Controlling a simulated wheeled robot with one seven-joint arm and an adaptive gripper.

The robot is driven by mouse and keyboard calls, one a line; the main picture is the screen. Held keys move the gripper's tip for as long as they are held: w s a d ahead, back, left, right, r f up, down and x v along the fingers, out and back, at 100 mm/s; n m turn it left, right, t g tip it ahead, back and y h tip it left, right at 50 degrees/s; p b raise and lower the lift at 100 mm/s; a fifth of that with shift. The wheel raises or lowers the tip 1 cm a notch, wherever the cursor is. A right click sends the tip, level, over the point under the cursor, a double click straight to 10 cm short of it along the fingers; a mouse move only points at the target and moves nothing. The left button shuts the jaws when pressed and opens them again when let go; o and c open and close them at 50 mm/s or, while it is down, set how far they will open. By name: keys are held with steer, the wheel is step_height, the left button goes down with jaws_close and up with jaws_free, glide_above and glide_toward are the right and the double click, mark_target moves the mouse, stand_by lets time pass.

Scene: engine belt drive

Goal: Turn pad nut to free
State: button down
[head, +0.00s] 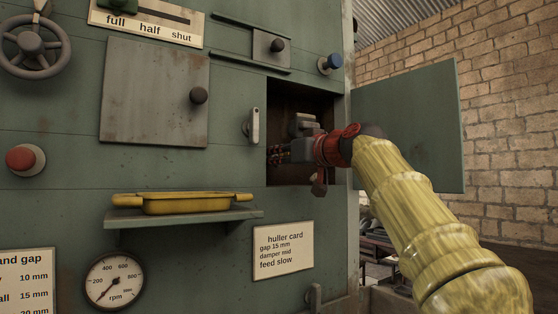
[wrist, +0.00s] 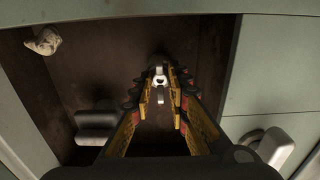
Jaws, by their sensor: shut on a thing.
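My gripper (head: 272,154) reaches into the open dark compartment in the green machine wall. Its two fingers also show in the wrist view (wrist: 160,92). They are closed on a small pale metal piece (wrist: 160,72) at the back of the compartment, which appears to be the pad nut. Only its bright end shows between and beyond the fingertips. The nut is hidden in the head view by my gripper and the compartment's edge. I cannot tell from these frames how far it is turned.
A grey block (head: 303,123) sits inside the compartment, close above my gripper. The green door (head: 425,125) stands open to the right, behind my arm. A grey latch handle (head: 253,126) is on the wall just left of the opening. A shelf (head: 185,215) holds a yellow tray (head: 180,204).

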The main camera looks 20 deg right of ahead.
steer(key=shift+f, duration=0.1)
stand_by(0.3)
steer(key=c, duration=1.7)
jaws_free()
steer(key=v, duration=1.2)
